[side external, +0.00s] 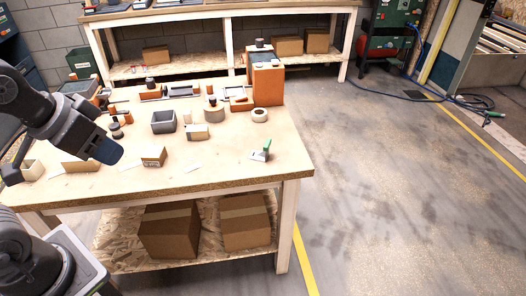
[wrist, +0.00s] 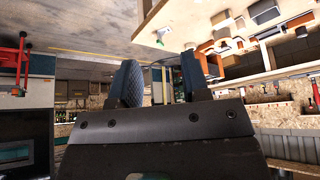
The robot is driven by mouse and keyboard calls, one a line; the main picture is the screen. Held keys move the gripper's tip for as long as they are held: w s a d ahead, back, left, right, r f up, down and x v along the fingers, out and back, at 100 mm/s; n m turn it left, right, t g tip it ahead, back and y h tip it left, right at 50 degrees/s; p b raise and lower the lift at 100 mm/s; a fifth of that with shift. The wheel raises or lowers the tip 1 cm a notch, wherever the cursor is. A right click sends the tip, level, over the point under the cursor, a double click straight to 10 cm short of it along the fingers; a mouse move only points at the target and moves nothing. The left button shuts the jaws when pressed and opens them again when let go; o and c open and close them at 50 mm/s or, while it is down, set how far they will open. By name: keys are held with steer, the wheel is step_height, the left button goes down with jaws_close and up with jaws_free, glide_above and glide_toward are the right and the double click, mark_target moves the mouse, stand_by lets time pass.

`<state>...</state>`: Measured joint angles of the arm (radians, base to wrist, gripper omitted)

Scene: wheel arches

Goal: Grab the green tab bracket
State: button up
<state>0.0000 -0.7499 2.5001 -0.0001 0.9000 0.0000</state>
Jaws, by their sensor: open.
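The green tab bracket (side external: 264,151) is a small pale piece with an upright green tab. It stands near the right front part of the wooden table in the side external view.
The wooden table (side external: 225,170) holds a small printed box (side external: 154,156), a grey bin (side external: 164,121), a tape roll (side external: 260,115) and a tall orange box (side external: 267,82) behind. Several small parts crowd the back left. The tabletop around the bracket is mostly clear.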

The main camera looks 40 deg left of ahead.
steer(key=shift+o, duration=0.4)
steer(key=n+g+y, duration=0.1)
steer(key=n, duration=0.3)
glide_above(267, 144)
steer(key=s, duration=0.5)
step_height(267, 144, down, 13)
steer(key=x, duration=0.9)
steer(key=shift+w+d+f, duration=0.25)
steer(key=shift+d+f, duration=0.1)
steer(key=shift+d, duration=0.05)
steer(key=shift+s+x, duration=0.2)
steer(key=shift+x, duration=2.65)
steer(key=shift+f, duration=0.1)
